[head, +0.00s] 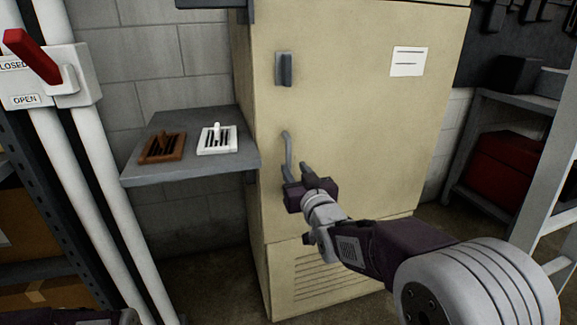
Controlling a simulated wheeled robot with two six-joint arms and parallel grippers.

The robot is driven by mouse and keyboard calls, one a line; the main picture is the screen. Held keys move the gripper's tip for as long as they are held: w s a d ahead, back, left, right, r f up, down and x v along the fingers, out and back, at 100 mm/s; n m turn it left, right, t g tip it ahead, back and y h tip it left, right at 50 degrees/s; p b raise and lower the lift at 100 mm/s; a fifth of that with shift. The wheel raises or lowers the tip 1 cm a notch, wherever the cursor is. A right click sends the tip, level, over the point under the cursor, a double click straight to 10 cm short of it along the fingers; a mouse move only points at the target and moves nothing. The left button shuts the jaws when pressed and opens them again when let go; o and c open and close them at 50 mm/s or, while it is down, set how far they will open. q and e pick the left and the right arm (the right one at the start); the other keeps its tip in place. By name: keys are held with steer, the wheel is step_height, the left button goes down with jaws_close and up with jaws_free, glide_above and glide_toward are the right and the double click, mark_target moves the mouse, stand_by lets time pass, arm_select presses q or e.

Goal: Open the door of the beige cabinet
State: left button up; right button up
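The beige cabinet (355,130) stands upright in the middle of the head view. Its door looks closed against the frame. A slim grey curved handle (286,153) is on the left side of the door, with a dark grey latch-like piece (284,69) above it. My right gripper (297,180) is at the lower end of the handle, close to the door face. Its body hides the lower handle and the finger gap, so I cannot tell whether it grips the handle. My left gripper is not in view.
A grey wall shelf (190,172) with a brown switch plate (163,147) and a white one (217,139) juts out left of the cabinet. White pipes and a red lever (32,57) are at far left. A rack with a red box (502,165) stands right.

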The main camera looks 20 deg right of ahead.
mark_target(289, 161)
steer(key=w+b, duration=0.1)
steer(key=w, duration=0.5)
steer(key=shift+w+a+f, duration=0.1)
steer(key=shift+w+f, duration=0.05)
steer(key=shift+w, duration=0.05)
jaws_close()
stand_by(1.0)
